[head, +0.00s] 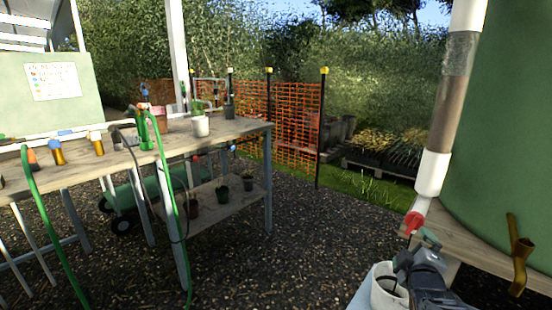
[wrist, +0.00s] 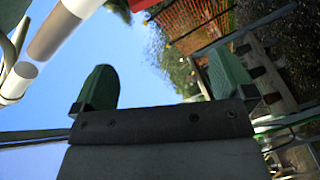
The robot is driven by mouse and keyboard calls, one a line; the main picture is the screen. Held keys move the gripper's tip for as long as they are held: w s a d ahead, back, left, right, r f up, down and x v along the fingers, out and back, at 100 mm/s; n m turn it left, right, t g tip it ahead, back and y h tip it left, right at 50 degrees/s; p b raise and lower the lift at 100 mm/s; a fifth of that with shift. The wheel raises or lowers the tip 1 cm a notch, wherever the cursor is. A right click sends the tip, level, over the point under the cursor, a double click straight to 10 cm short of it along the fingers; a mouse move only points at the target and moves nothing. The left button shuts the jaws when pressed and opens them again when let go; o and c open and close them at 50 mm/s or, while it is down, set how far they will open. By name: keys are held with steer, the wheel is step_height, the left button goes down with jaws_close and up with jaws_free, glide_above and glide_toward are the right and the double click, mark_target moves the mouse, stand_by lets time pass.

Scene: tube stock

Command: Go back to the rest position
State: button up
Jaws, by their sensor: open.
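My gripper (head: 424,243) is at the lower right of the head view, just below a red valve (head: 414,222) at the bottom of an upright clear tube (head: 455,95) with white ends. In the wrist view its two green-padded fingers stand wide apart, with only sky and background between them, so my gripper (wrist: 165,82) is open and empty. The tube also shows at the upper left of the wrist view (wrist: 48,38), to the left of the fingers. Whether a finger touches the valve I cannot tell.
A large green tank (head: 510,130) and a wooden shelf (head: 477,243) with a brass tap (head: 520,262) are at the right. A workbench (head: 185,142) with pots and hoses is at the left. Gravel ground (head: 310,245) between is clear.

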steer(key=s+a+r+m+g+y+p, duration=0.25)
steer(key=a+r+p, duration=0.25)
steer(key=r+p, duration=0.25)
steer(key=s+a+r+m+g+y+p, duration=0.1)
steer(key=a+r+m+g+p, duration=0.3)
steer(key=r+p, duration=0.4)
steer(key=s+a+r+m+g+y+p, duration=0.2)
steer(key=s+a+r+g+p, duration=0.3)
steer(key=s+a+r+p, duration=0.4)
steer(key=a+y+p, duration=0.1)
steer(key=p, duration=0.2)
steer(key=shift+s+g+p, duration=0.25)
steer(key=shift+g+p, duration=0.05)
steer(key=shift+g, duration=0.05)
